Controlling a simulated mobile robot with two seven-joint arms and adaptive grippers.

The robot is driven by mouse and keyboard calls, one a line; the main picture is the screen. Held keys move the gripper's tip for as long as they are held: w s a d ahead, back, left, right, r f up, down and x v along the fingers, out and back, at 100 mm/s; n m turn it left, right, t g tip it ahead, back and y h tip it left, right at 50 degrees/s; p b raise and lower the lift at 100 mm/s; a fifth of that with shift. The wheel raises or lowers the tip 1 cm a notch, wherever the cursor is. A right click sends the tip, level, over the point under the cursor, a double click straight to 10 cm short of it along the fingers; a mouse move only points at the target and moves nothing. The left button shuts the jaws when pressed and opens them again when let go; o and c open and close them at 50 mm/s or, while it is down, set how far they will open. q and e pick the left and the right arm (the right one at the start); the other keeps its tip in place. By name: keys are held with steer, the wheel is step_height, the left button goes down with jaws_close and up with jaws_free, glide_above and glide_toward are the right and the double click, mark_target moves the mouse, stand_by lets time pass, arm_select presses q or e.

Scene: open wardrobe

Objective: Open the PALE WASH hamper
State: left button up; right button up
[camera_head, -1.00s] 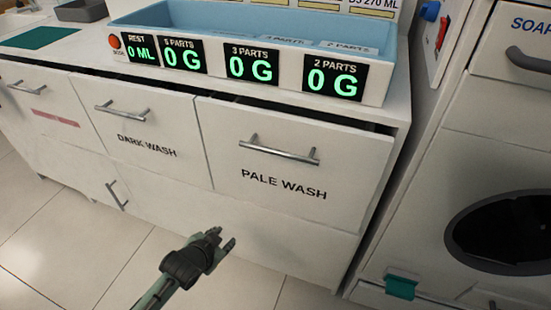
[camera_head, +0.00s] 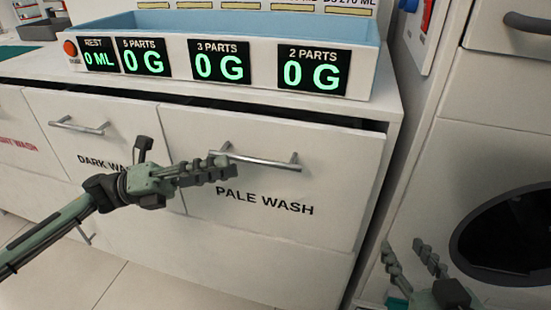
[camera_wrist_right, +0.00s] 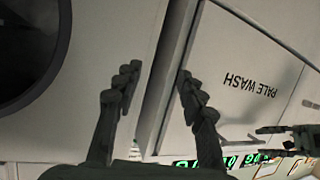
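The PALE WASH hamper front (camera_head: 340,165) is a white panel under the counter with black lettering. It looks closed, with a dark gap along its top edge. Its metal bar handle (camera_head: 265,160) runs across above the lettering. My left gripper (camera_head: 222,168) is at the left end of this handle, its fingers overlapping it in the head view; whether they grip it is unclear. My right gripper (camera_head: 408,252) is open and empty, low in front of the washer side. In the right wrist view its open fingers (camera_wrist_right: 158,78) straddle the view of the cabinet edge, with the hamper lettering beyond.
The DARK WASH hamper (camera_head: 60,138) is to the left, behind my left arm. A blue-lined tray (camera_head: 250,25) with green readouts stands on the counter above. A machine with a round dark door (camera_head: 515,235) stands at right. Floor shows at lower left.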

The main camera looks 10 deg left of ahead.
mark_target(258, 161)
arm_select(q)
steer(key=x, duration=0.7)
steer(key=shift+s+d+r+p, duration=0.1)
steer(key=shift+s+d+p, duration=0.05)
steer(key=shift+d+p, duration=0.2)
arm_select(e)
steer(key=shift+g+h, duration=0.5)
steer(key=shift+g, duration=0.4)
steer(key=f, duration=0.1)
steer(key=s+d+f, duration=0.1)
steer(key=d+f, duration=0.1)
steer(key=shift+s+d, duration=0.15)
steer(key=shift+s, duration=0.15)
arm_select(q)
steer(key=shift+c, duration=0.4)
jaws_close()
